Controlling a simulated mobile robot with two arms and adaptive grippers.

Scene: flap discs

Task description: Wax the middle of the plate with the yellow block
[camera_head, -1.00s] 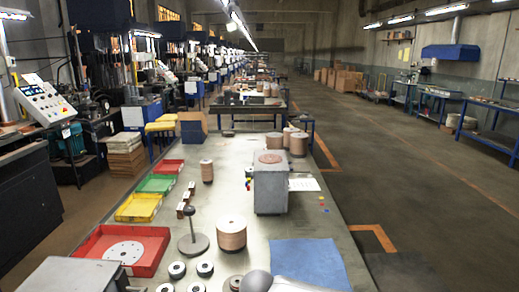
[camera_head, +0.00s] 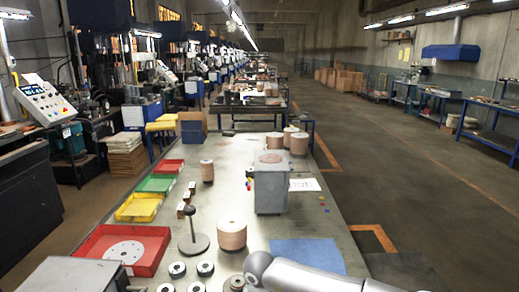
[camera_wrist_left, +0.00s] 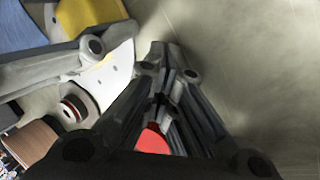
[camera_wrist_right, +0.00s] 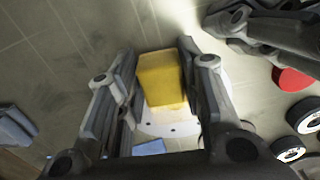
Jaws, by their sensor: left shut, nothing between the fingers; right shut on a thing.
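The yellow block (camera_wrist_right: 163,78) is held between the fingers of my right gripper (camera_wrist_right: 160,68) in the right wrist view. It is over the white plate (camera_wrist_right: 165,122), which has small holes; whether they touch I cannot tell. The block (camera_wrist_left: 88,14) and the plate (camera_wrist_left: 112,72) also show at upper left in the left wrist view. My left gripper (camera_wrist_left: 167,58) is shut and empty beside the plate; its fingers also show at upper right in the right wrist view. Neither gripper shows in the head view, where a silver arm link of mine crosses the bottom.
A red round thing (camera_wrist_right: 292,78) is close to my left gripper. Black-and-white rings (camera_wrist_right: 288,148) lie near it. In the head view, a blue cloth (camera_head: 308,254), a spindle stand (camera_head: 194,240), a disc stack (camera_head: 232,236), a grey box (camera_head: 270,198) and a red tray (camera_head: 150,262) occupy the table.

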